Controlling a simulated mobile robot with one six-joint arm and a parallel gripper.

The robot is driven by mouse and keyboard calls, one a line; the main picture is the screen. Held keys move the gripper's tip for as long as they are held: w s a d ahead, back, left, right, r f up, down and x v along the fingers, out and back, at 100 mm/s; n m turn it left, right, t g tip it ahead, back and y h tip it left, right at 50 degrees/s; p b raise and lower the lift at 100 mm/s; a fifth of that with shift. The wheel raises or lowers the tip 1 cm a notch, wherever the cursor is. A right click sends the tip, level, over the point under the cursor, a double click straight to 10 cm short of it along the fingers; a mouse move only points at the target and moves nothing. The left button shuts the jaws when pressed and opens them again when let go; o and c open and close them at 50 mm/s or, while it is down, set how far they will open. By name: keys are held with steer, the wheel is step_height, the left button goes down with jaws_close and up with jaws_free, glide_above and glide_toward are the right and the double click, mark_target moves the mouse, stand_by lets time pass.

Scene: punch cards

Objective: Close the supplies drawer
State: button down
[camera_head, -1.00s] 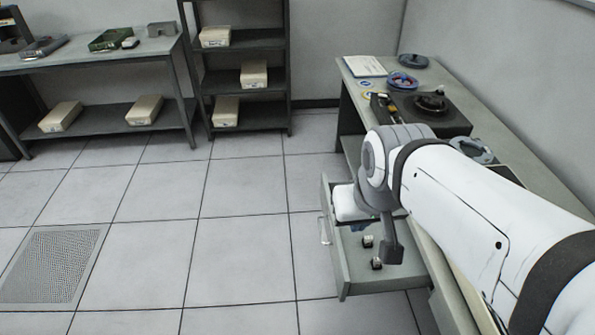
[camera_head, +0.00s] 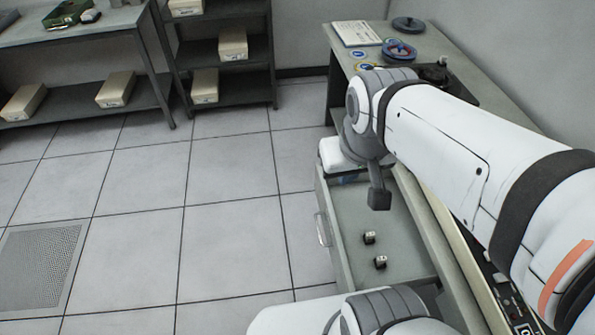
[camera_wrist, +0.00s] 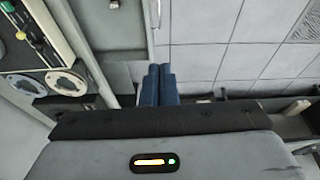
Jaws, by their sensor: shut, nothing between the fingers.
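The supplies drawer (camera_head: 400,248) is pulled out from the desk in the head view, with its handle (camera_head: 322,229) on the left face. Two small black-and-white items, one nearer (camera_head: 380,262) and one farther (camera_head: 369,237), lie inside. My gripper (camera_head: 350,180) is at the far end of the drawer, mostly hidden behind my wrist. In the wrist view its blue fingers (camera_wrist: 156,70) are together and empty. There the drawer's front edge (camera_wrist: 151,42) runs towards the fingertips. I cannot tell whether they touch it.
Shelves with pale boxes (camera_head: 233,44) stand at the back. The tiled floor (camera_head: 235,235) left of the drawer is clear.

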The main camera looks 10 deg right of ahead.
steer(key=w+a+f+n+g+h+b, duration=0.15)
steer(key=w+a+f+n+b, duration=0.3)
steer(key=w+f+b, duration=0.55)
steer(key=w+a+f+n+g+h+b, duration=0.1)
steer(key=w+a+f+n+h+b, duration=0.15)
steer(key=w+f+n+b, duration=0.75)
steer(key=w+a+f+n+g+h+b, duration=0.15)
steer(key=a+f+b, duration=0.35)
steer(key=f, duration=1.1)
steer(key=s+d+f+b, duration=0.1)
steer(key=d+f+b, duration=0.2)
steer(key=d+f, duration=0.5)
steer(key=shift+d+m, duration=0.3)
steer(key=shift+d, duration=0.5)
steer(key=shift+f, duration=0.15)
